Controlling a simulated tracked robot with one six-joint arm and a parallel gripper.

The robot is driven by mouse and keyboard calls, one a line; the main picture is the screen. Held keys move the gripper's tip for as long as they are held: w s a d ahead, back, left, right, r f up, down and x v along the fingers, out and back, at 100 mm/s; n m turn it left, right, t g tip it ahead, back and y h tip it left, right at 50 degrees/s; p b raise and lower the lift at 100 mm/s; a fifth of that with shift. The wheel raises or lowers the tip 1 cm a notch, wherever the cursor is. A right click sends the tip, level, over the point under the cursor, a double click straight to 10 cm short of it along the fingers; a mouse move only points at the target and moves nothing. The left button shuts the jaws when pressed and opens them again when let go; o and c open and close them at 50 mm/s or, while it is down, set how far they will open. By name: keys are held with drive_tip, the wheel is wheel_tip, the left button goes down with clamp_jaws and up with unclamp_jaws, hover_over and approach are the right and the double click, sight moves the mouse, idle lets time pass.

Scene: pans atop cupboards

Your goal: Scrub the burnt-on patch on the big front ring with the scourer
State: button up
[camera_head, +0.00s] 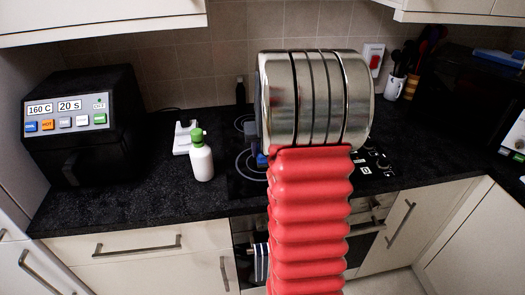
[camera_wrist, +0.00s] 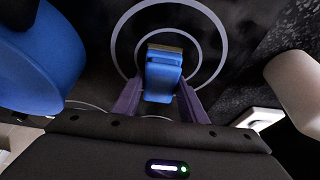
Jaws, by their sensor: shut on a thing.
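My gripper (camera_wrist: 162,85) has two purple fingers and is shut on a blue scourer (camera_wrist: 163,68), with a brownish edge at its far end. The scourer is over the inside of the big front ring (camera_wrist: 226,45) on the black hob; I cannot tell whether it touches the glass. A small piece of blue (camera_head: 262,160) shows beside my arm in the head view, over the front ring (camera_head: 240,165). My arm hides much of the hob there. I cannot make out the burnt-on patch in either view.
A white bottle with a green cap (camera_head: 201,160) stands left of the hob, in front of a white item (camera_head: 184,138). A black air fryer (camera_head: 85,130) is at the far left. A utensil mug (camera_head: 394,88) stands at the back right. The front left worktop (camera_head: 140,207) is clear.

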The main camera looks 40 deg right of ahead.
drive_tip(key=shift+s+d+f, duration=0.1)
drive_tip(key=shift+s+d, duration=0.3)
drive_tip(key=shift+d, duration=0.2)
drive_tip(key=shift+s+d+f, duration=0.1)
drive_tip(key=shift+s+d, duration=0.25)
drive_tip(key=shift+d, duration=0.2)
drive_tip(key=o, duration=0.7)
drive_tip(key=shift+f, duration=0.35)
drive_tip(key=shift+c, duration=0.4)
drive_tip(key=c, duration=0.9)
drive_tip(key=shift+r, duration=2.5)
